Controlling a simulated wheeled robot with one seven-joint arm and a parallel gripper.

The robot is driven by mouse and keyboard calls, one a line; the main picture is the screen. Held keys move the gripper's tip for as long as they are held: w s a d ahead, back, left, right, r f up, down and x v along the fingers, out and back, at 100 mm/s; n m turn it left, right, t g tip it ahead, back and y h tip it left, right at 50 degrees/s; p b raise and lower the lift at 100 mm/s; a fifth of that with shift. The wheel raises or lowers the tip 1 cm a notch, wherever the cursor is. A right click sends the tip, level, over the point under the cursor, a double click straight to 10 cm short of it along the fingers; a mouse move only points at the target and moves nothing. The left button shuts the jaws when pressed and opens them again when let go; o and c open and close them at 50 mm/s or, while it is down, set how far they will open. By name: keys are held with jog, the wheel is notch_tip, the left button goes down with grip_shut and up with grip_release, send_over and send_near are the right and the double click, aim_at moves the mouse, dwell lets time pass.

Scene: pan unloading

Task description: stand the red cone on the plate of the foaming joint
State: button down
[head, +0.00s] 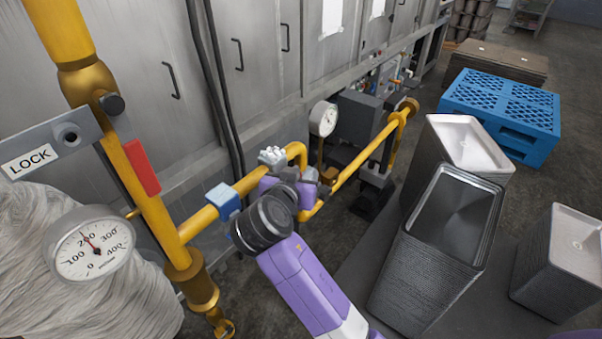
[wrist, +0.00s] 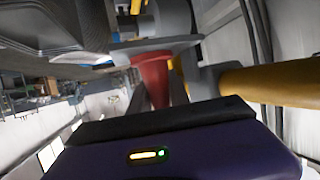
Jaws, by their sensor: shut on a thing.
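The red cone (wrist: 153,80) shows in the wrist view just beyond the dark front edge of my gripper (wrist: 165,95), which is shut on it. Grey parts stand close around the cone, and whether it touches them cannot be told. In the head view my gripper (head: 290,186) is beside the yellow pipe, largely behind my dark wrist joint, and the cone is hidden. A pale, lumpy foam-like patch (head: 272,156) sits on a fitting just behind my gripper. Its plate cannot be made out.
A blue-and-white fitting (head: 222,198) sits on the yellow pipe (head: 250,182) to the left. A round gauge (head: 323,118) stands behind my gripper. Stacked grey trays (head: 440,250) stand at right, with a blue pallet (head: 505,110) behind. Metal cabinets back the pipe.

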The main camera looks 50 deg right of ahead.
jog(key=shift+f, duration=0.15)
jog(key=c, duration=1.5)
grip_release()
jog(key=shift+r, duration=0.2)
jog(key=b+v, duration=0.2)
jog(key=v, duration=1)
jog(key=shift+f, duration=0.1)
